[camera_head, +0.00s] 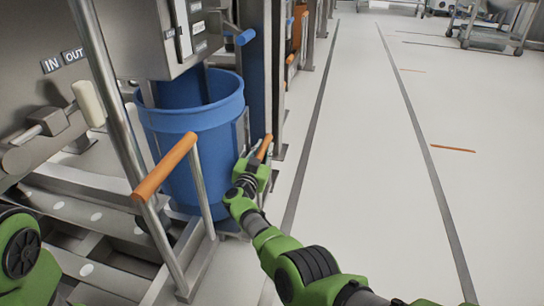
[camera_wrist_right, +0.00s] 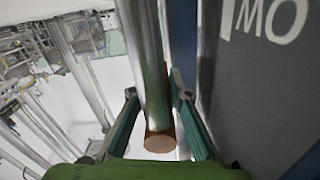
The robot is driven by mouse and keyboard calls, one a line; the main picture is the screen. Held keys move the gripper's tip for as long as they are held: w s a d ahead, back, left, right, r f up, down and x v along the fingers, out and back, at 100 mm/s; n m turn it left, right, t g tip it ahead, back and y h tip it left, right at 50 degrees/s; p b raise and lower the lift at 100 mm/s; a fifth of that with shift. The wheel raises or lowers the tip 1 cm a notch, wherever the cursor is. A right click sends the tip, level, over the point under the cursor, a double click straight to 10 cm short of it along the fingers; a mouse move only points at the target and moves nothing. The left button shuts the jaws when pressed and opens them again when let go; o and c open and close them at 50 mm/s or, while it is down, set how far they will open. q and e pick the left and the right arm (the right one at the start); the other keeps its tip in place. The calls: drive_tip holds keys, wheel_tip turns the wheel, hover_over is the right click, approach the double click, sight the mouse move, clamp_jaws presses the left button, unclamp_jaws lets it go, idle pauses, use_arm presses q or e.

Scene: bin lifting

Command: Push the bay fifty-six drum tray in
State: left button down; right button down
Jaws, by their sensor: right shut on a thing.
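The drum tray (camera_head: 203,258) is a grey metal frame low at the left, in the head view. A blue drum (camera_head: 185,150) stands on it. A near orange grip (camera_head: 166,167) sits on the tray's bent metal posts. A second orange grip (camera_head: 265,147) shows at the drum's right side. My right gripper (camera_head: 261,160) is at this far grip. In the right wrist view, its fingers are on either side of a metal handle bar (camera_wrist_right: 145,65) with a brown-orange end (camera_wrist_right: 160,140). My left gripper is out of view; only part of the left arm shows at the lower left.
A steel machine (camera_head: 150,35) with IN and OUT labels overhangs the drum. A tall metal post (camera_head: 105,75) rises at the left. More bays with orange grips (camera_head: 297,30) line up behind. The pale floor (camera_head: 370,160) to the right is clear; wheeled carts (camera_head: 490,25) stand far off.

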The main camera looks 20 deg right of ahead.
drive_tip(key=shift+w+a, duration=0.2)
drive_tip(key=shift+a, duration=0.2)
drive_tip(key=c, duration=2.2)
unclamp_jaws()
drive_tip(key=shift+o, duration=0.2)
drive_tip(key=shift+d, duration=0.1)
drive_tip(key=shift+d, duration=0.1)
